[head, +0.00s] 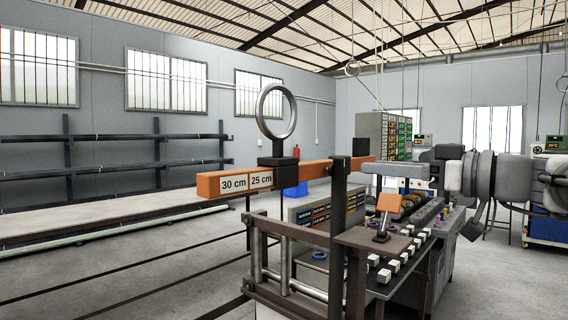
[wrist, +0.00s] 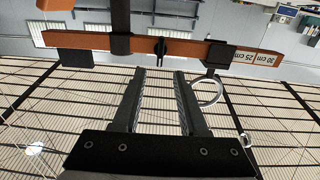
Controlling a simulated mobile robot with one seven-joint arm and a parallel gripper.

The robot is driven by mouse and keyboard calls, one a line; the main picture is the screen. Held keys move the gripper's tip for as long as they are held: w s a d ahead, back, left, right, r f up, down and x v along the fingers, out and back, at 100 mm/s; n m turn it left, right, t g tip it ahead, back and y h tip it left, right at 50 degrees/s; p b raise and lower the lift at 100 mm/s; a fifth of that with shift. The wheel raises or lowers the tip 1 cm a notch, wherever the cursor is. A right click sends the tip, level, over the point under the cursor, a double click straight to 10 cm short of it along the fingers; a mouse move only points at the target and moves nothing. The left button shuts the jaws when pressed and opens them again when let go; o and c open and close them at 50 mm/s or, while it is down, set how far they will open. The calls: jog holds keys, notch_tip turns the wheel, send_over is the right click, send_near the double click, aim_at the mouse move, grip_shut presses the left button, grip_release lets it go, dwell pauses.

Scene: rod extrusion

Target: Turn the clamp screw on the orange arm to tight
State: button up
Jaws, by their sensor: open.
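The orange arm (head: 318,173) is a level bar with "30 cm" and "25 cm" labels at its left end. In the wrist view the orange arm (wrist: 180,50) crosses the top, upside down. A small dark clamp screw (wrist: 160,47) sits on its face, between the dark post sleeve (wrist: 120,44) and the ring's block. I cannot make out the screw in the head view; its tightness is unclear. My gripper (wrist: 160,76) is open and empty, fingertips just short of the screw in the picture, apparently apart from it. In the head view my arm comes in from the right; its fingers are unclear.
A grey ring (head: 276,112) stands on a dark block on the orange arm. A black block (head: 361,147) sits near its other end. Open floor lies left.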

aim_at(344, 165)
jog(key=x, duration=0.7)
grip_shut()
jog(key=shift+f, duration=0.1)
